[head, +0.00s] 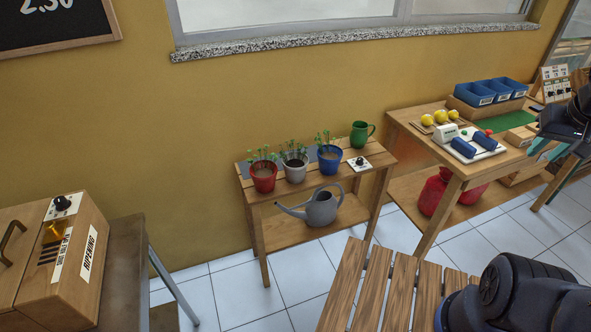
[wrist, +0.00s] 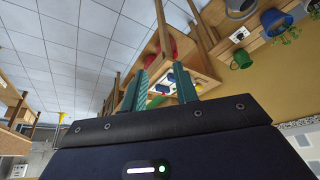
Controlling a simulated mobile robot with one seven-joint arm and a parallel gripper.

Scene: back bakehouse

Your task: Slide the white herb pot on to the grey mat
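The white herb pot (head: 295,172) stands upright on a small wooden table, with green seedlings in it. It is between a red pot (head: 264,180) on its left and a blue pot (head: 329,162) on its right. A grey mat (head: 312,154) shows as a strip behind the pots, partly hidden by them; I cannot tell its full outline. My gripper (wrist: 161,90) shows in the wrist view with its two teal fingers apart and nothing between them. It is well away from the pots. The white pot is not clearly seen in the wrist view.
A green jug (head: 360,134) and a white dial box (head: 360,164) stand at the table's right end. A grey watering can (head: 321,208) is on the lower shelf. A slatted bench (head: 372,290) stands in front. A laden worktable (head: 448,160) is to the right.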

